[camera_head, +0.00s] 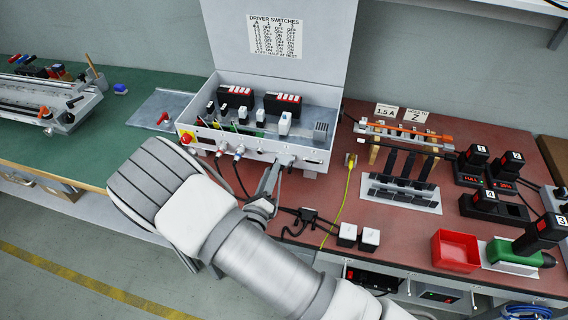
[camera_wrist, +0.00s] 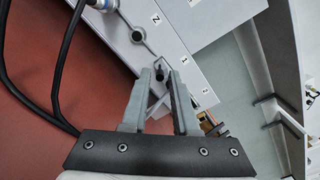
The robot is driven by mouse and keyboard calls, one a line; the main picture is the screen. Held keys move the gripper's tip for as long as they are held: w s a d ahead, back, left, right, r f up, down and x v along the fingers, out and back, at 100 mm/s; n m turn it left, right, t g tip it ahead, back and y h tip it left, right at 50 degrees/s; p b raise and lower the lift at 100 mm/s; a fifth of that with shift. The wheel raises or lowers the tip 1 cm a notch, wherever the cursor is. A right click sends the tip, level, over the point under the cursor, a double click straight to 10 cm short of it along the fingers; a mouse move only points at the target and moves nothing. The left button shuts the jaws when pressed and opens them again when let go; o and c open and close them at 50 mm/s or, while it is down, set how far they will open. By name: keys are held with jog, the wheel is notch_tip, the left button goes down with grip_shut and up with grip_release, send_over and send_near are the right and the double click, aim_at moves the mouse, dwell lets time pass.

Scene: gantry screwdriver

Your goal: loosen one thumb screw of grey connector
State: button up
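The control box has a grey front panel (camera_head: 255,148). In the head view the grey connector (camera_head: 286,160) sits at the panel's right part, beside my fingertips. My gripper (camera_head: 277,170) reaches up to it. In the wrist view my gripper (camera_wrist: 163,74) has its two fingers apart, with a small dark knob (camera_wrist: 160,70), which looks like a thumb screw, between or just past the tips. I see a gap beside the knob, and cannot tell whether either finger touches it. The connector's body is mostly hidden by the fingers, and its second screw cannot be made out.
Round plugs (camera_head: 239,152) with black cables (camera_wrist: 66,50) stand left of my gripper on the panel. The box's raised lid (camera_head: 290,65) stands behind. A red bin (camera_head: 456,251) is farther right.

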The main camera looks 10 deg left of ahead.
jog(key=m+b, duration=0.1)
jog(key=m, duration=0.3)
jog(key=shift+m, duration=0.3)
jog(key=m+b, duration=0.2)
jog(key=shift+f+m, duration=0.2)
jog(key=shift+m, duration=0.1)
jog(key=m+b, duration=0.4)
jog(key=m, duration=0.2)
jog(key=shift+r+m+b, duration=0.1)
jog(key=shift+m+b, duration=0.4)
jog(key=shift+m, duration=0.2)
jog(key=shift+f+m+b, duration=0.2)
jog(key=shift+m+b, duration=0.6)
jog(key=shift+b, duration=0.25)
jog(key=m+b, duration=0.2)
jog(key=shift+b, duration=0.3)
jog(key=m+b, duration=0.5)
jog(key=b, duration=0.1)
jog(key=shift+m+b, duration=0.3)
jog(key=shift+b, duration=0.1)
jog(key=shift+r+m, duration=0.3)
